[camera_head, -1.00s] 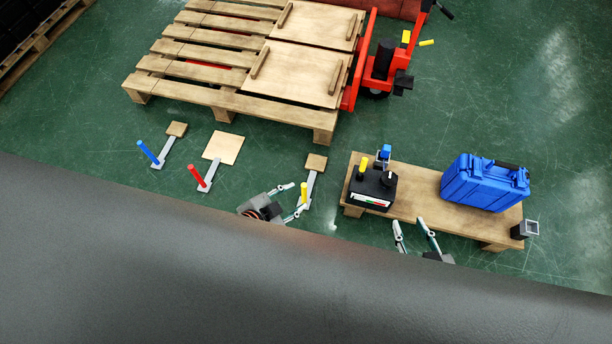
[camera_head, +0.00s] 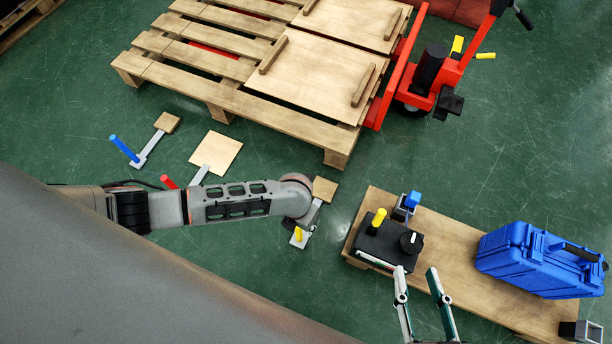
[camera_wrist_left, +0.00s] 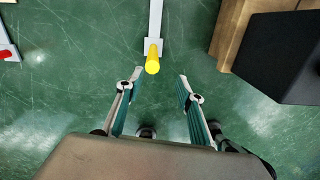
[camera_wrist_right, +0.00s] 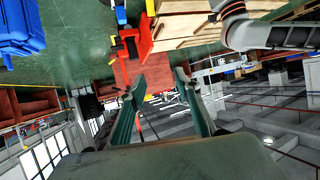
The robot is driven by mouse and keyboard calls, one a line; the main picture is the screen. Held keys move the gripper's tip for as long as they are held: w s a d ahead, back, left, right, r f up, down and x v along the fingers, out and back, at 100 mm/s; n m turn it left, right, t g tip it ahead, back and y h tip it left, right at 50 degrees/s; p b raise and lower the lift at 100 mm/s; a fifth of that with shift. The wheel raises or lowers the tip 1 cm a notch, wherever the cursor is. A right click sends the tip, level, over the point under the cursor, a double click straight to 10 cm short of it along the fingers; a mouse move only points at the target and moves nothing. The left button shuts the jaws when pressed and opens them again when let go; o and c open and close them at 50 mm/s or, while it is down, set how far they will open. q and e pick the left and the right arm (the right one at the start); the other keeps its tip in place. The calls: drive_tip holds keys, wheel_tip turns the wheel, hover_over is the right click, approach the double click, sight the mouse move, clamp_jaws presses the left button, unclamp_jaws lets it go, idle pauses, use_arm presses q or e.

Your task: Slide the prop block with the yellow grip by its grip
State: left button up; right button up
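The prop block with the yellow grip has a wooden pad (camera_head: 325,190), a grey bar and an upright yellow grip (camera_head: 298,234). It lies on the green floor left of the low wooden bench. My left arm reaches over it in the head view, and the left gripper itself is hidden there. In the left wrist view the yellow grip (camera_wrist_left: 152,62) stands just beyond and between the spread fingertips of my left gripper (camera_wrist_left: 160,77), which is open and not touching it. My right gripper (camera_head: 415,283) is open and empty near the bench's front edge.
The bench (camera_head: 450,262) carries a black box (camera_head: 385,243) with a yellow knob and a blue case (camera_head: 540,262). Props with blue (camera_head: 124,148) and red (camera_head: 169,182) grips lie left. A pallet (camera_head: 240,100) and red pallet jack (camera_head: 440,75) stand behind.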

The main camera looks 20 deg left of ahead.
sight(298, 229)
use_arm(q)
drive_tip(key=shift+w+a+f+m, duration=0.25)
drive_tip(key=shift+a+f+m, duration=0.15)
drive_tip(key=shift+a+f, duration=0.1)
drive_tip(key=shift+w+a, duration=0.15)
drive_tip(key=shift+w, duration=0.05)
drive_tip(key=shift+r, duration=0.2)
use_arm(e)
drive_tip(key=shift+w+r, duration=0.1)
drive_tip(key=shift+w, duration=0.1)
use_arm(q)
drive_tip(key=shift+f, duration=0.1)
